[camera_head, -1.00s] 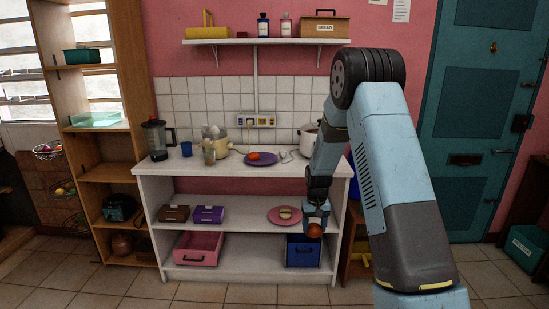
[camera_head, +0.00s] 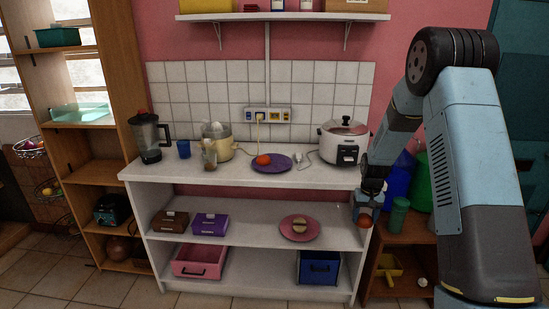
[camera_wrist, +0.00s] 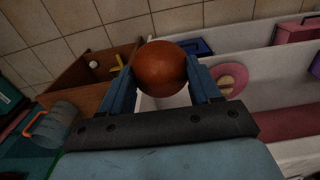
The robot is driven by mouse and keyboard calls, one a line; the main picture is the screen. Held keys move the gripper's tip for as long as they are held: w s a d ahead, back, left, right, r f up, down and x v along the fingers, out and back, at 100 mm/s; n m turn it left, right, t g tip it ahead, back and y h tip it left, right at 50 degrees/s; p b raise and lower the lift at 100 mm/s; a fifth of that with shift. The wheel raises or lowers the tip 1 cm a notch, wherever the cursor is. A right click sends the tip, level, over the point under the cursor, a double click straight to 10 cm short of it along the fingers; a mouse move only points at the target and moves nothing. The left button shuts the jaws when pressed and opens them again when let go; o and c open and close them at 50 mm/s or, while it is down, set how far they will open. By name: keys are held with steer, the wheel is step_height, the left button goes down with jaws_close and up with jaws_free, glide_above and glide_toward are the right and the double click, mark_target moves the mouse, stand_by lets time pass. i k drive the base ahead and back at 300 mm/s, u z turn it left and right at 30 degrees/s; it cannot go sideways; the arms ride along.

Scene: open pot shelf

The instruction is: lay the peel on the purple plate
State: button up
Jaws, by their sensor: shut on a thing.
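My gripper (camera_head: 367,203) is shut on a round orange-brown thing (camera_wrist: 160,67), which sits between both fingers in the wrist view. In the head view it shows small below the fingers, by the white shelf's right end. The purple plate (camera_head: 284,165) lies on the white shelf's top, left of and above my gripper, with a round orange-red thing (camera_head: 263,160) on it. I cannot make out a separate peel. A pink plate (camera_head: 287,232) on the middle board carries a pale, dark-edged piece (camera_head: 300,226).
A rice cooker (camera_head: 343,143) stands right of the purple plate, with a juicer (camera_head: 216,142) to the left. A blue bin (camera_head: 320,268) and pink bin (camera_head: 200,261) are on the bottom board. A low brown shelf (camera_head: 400,236) with a green canister (camera_head: 398,213) stands at the right.

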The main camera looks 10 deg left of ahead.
mark_target(271, 168)
steer(key=i, duration=0.5)
steer(key=u, duration=0.65)
steer(key=k, duration=0.85)
steer(key=u, duration=0.2)
steer(key=i, duration=0.85)
steer(key=z, duration=0.15)
